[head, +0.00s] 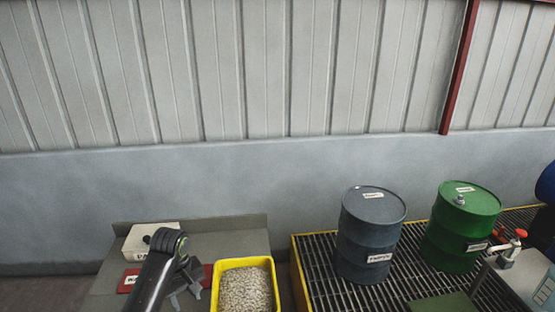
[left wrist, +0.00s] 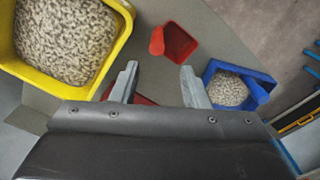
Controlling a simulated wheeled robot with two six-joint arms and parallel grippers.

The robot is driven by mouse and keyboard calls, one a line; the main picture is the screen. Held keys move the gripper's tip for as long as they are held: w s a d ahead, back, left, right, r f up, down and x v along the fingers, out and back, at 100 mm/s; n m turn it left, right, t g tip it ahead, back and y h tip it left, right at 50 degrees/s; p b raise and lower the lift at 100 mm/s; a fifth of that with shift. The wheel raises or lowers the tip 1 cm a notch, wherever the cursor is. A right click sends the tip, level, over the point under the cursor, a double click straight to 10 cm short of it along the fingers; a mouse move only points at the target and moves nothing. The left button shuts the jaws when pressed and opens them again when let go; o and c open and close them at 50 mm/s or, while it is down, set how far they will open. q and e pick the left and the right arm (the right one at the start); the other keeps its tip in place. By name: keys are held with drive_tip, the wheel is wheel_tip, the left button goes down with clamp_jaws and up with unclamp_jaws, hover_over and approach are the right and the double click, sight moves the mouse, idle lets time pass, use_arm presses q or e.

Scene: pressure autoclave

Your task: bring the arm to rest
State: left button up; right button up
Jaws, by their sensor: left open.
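My left arm (head: 156,273) comes in from the bottom left over the grey bench. My left gripper (head: 186,293) is just left of the yellow bin, with its jaws pointing down and partly hidden by the arm. In the left wrist view its two grey fingers (left wrist: 159,76) stand apart with nothing between them. Below and beyond them is the grey bench top. My right gripper does not show.
The yellow bin (head: 215,285) holds pale granules. A white box (head: 140,240) and a red item (head: 129,281) sit on the bench. The left wrist view shows a red scoop (left wrist: 180,43) and blue container (left wrist: 262,91). Blue-grey (head: 365,235) and green (head: 455,235) drums stand on grating at right.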

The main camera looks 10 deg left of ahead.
use_arm(q)
drive_tip(key=s+f+m+t, duration=0.1)
drive_tip(key=s+f+m, duration=0.2)
drive_tip(key=s, duration=0.6)
drive_tip(key=s+f+m+t, duration=0.1)
drive_tip(key=s+f+m, duration=0.15)
drive_tip(key=s, duration=0.55)
drive_tip(key=s+a+r+m+t+y, duration=0.1)
drive_tip(key=s+r+m+t+y, duration=0.2)
drive_tip(key=s, duration=1.1)
wheel_tip(320, 180, down, 29)
drive_tip(key=a+g+h+b, duration=0.2)
drive_tip(key=g+b, duration=0.1)
drive_tip(key=b, duration=0.3)
drive_tip(key=s+f+b, duration=0.2)
drive_tip(key=s+f, duration=0.5)
drive_tip(key=f, duration=0.4)
drive_tip(key=s+d+f+g+b, duration=0.1)
drive_tip(key=s+f+b, duration=0.1)
drive_tip(key=s+f, duration=0.5)
wheel_tip(320, 180, down, 4)
drive_tip(key=shift+s+d+r+b, duration=0.1)
drive_tip(key=shift+s+d+b, duration=0.15)
drive_tip(key=shift+s+b, duration=0.15)
